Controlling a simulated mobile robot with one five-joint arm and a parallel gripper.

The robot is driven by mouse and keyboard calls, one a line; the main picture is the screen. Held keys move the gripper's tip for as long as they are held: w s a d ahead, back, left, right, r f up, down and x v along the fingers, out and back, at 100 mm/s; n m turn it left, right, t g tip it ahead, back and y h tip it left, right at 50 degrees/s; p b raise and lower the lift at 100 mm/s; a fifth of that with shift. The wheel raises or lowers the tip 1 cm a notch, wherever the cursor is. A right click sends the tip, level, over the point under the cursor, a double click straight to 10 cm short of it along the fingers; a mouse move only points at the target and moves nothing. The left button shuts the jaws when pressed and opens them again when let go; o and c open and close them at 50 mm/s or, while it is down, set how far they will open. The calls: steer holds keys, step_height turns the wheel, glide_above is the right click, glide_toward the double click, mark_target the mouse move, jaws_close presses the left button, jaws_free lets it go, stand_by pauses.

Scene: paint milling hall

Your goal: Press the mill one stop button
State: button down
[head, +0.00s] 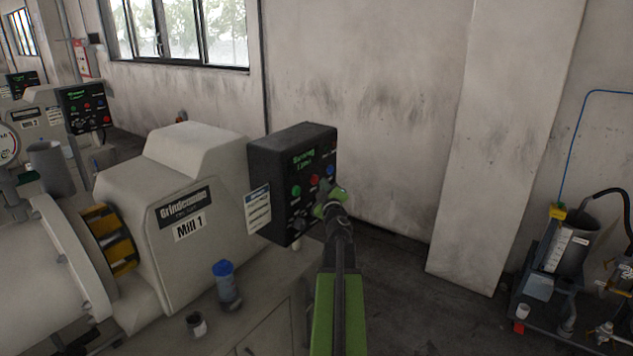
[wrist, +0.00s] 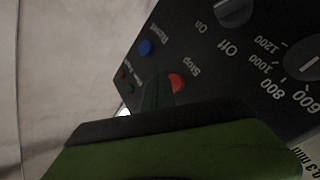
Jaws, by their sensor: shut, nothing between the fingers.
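Mill 1 (head: 178,200) carries a black control box (head: 268,172) with a lit green display on its right end. In the head view the box has a green button (head: 296,191), a red button (head: 315,180) and a blue one. In the wrist view the red button (wrist: 177,82) is labelled "Stop" and the blue button (wrist: 146,47) "Reset". My gripper (head: 327,200) is shut and empty, in front of the box's lower right. In the wrist view its dark fingertips (wrist: 157,88) are right beside the red button; I cannot tell whether they touch.
A knob (wrist: 235,10) marked "On" and "Off" and a numbered dial (wrist: 306,58) share the panel. A blue-capped bottle (head: 227,285) and a small cup (head: 196,325) stand below the box. A wall pillar (head: 500,140) and a cart with a vessel (head: 570,245) are at right.

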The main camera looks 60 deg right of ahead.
steer(key=s, duration=0.5)
stand_by(0.4)
stand_by(0.7)
